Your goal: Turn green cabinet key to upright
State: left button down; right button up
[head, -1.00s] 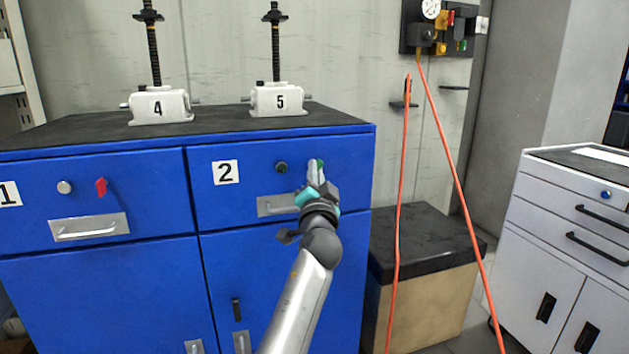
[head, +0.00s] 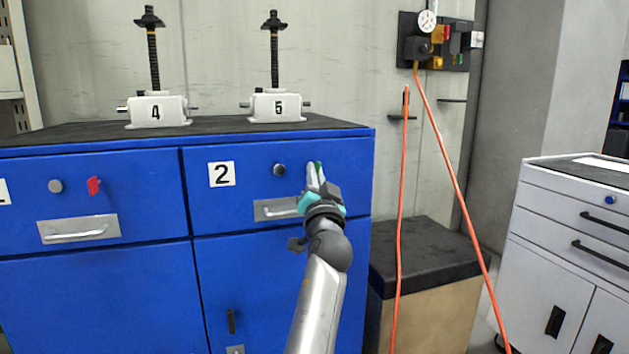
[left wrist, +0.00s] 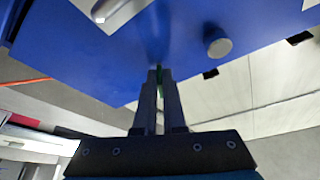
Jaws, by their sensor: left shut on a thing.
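The green key (head: 318,165) is on the upper right drawer of the blue cabinet (head: 272,278), to the right of a dark round knob (head: 279,170). Only a small green part shows in the head view. My left gripper (head: 314,172) is at the drawer front with its fingers closed around the key. In the left wrist view, the two fingers (left wrist: 158,76) reach the blue face, and a thin green strip of the key (left wrist: 159,74) shows between them. The fingers hide most of the key, so its exact angle cannot be told. My right gripper is not in view.
A drawer handle (head: 276,209) lies just below my left gripper. A red key (head: 94,186) is on the left drawer. Screw jacks 4 (head: 157,109) and 5 (head: 277,105) stand on the cabinet. An orange hose (head: 452,180) hangs at the right.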

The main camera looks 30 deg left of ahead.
pick_arm(q)
jog(key=shift+d+r+n, duration=0.25)
jog(key=shift+r+n, duration=0.25)
jog(key=shift+r, duration=0.05)
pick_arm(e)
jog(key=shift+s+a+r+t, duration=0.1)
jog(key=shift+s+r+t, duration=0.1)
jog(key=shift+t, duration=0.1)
pick_arm(q)
jog(key=shift+w+n+y, duration=0.1)
jog(key=shift+n+y, duration=0.5)
jog(key=shift+n, duration=0.3)
jog(key=shift+w+d+n+g+y, duration=0.1)
jog(key=shift+n+g+y, duration=0.35)
jog(key=shift+n, duration=0.7)
jog(key=shift+n+g+y, duration=0.45)
jog(key=shift+n, duration=0.7)
jog(key=shift+n+g+y, duration=0.3)
jog(key=shift+n, duration=0.3)
jog(key=c, duration=1.3)
grip_release()
jog(key=o, duration=0.3)
jog(key=shift+f, duration=0.35)
